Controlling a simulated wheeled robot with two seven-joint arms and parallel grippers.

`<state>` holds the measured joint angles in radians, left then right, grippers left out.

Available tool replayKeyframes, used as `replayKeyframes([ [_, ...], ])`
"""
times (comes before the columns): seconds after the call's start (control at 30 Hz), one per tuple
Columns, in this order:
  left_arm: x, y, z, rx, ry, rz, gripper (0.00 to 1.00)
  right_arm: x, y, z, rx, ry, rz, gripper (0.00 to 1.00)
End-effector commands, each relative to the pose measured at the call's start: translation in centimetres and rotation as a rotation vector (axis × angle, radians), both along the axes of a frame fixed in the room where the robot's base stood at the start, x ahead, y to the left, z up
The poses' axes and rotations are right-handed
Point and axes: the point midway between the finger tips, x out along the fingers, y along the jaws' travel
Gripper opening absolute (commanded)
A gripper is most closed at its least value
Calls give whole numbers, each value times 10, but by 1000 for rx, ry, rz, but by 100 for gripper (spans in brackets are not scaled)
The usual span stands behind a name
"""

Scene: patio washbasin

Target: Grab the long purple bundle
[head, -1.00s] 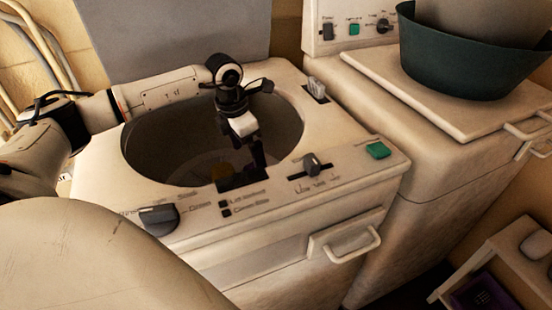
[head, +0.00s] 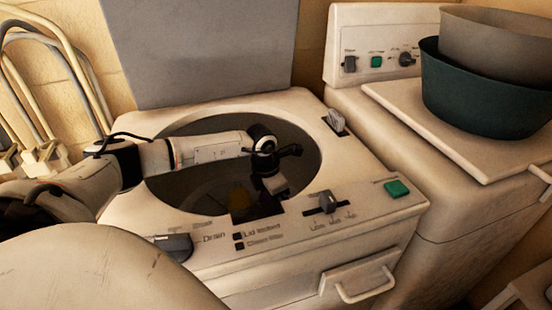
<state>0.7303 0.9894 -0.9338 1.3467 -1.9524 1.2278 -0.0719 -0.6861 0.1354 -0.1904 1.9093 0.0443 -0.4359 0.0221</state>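I cannot make out a long purple bundle in the head view; the inside of the washer tub (head: 300,150) is dark. A small dull yellow thing (head: 239,197) shows low in the tub, partly hidden behind the front rim. My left arm reaches over the tub from the left. My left gripper (head: 268,206) points down into the tub near its front rim. Its fingers are dark against the dark tub, so I cannot tell whether they are open or hold anything. My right gripper is out of view.
The washer's raised grey lid (head: 200,50) stands behind the opening. Knobs and a green button (head: 397,188) line the front panel. To the right, a dark green basin (head: 480,95) with a grey basin (head: 500,40) in it stands on a second machine's pale lid (head: 420,110).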

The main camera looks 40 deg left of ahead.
Motion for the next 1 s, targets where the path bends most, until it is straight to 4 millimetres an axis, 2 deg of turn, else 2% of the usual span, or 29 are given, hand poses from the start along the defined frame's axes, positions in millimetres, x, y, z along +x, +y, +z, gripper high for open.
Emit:
replayKeyframes([
  [0.17,0,0,0,0,0,0,98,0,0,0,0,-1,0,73],
  [0.37,0,0,0,0,0,0,66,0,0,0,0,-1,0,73],
  [0.67,1,1,7,1,-2,1,65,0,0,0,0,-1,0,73],
  [0.77,1,1,22,1,-6,1,65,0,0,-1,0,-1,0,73],
  [1.0,2,1,71,1,-7,0,65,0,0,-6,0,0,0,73],
])
